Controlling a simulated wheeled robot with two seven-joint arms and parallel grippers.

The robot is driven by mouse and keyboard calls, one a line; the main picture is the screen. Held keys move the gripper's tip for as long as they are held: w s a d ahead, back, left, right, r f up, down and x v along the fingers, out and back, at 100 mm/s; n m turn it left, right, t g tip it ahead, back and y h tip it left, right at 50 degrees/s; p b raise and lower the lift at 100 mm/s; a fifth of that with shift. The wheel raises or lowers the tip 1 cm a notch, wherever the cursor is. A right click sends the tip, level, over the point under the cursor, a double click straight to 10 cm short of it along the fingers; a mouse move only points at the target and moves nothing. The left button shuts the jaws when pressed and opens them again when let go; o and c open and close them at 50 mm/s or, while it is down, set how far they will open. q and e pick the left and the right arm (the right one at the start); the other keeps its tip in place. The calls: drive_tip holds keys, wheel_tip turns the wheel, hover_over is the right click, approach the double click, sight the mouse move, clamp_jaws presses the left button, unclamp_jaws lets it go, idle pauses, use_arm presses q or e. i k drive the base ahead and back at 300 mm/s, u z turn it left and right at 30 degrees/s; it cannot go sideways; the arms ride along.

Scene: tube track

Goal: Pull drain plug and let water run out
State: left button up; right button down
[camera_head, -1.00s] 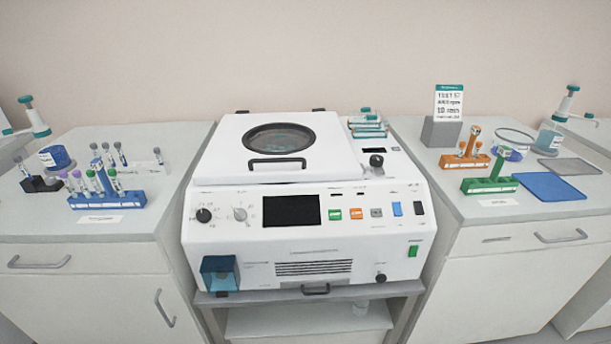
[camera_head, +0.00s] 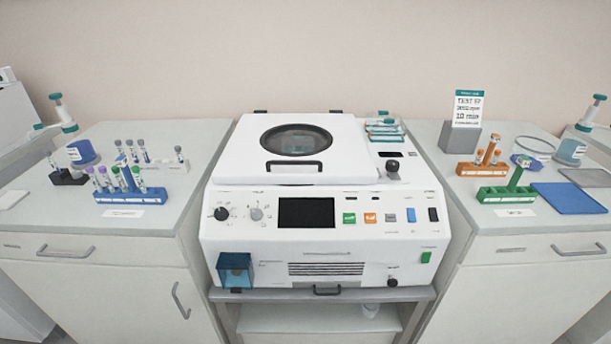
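A white centrifuge-like machine (camera_head: 228,273) stands in the middle on a grey cart, its round-windowed lid (camera_head: 320,165) closed. A small dark knob (camera_head: 392,283) sits low on the right of its front panel; I cannot tell whether it is the drain plug. A blue translucent box (camera_head: 235,270) is at the lower left of the front. Neither of my grippers shows in the head view.
The left counter (camera_head: 60,225) holds a blue tube rack (camera_head: 128,197), more tubes and a dispenser bottle. The right counter (camera_head: 480,225) holds an orange rack (camera_head: 480,168), a green rack (camera_head: 507,195), a blue mat (camera_head: 570,198) and a sign. The floor in front is not visible.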

sight(392, 281)
drive_tip(key=z, duration=0.55)
drive_tip(key=k, duration=1.3)
drive_tip(key=z, duration=0.1)
drive_tip(key=i, duration=0.45)
drive_tip(key=u, duration=0.9)
drive_tip(key=i, duration=1.1)
drive_tip(key=z, duration=0.2)
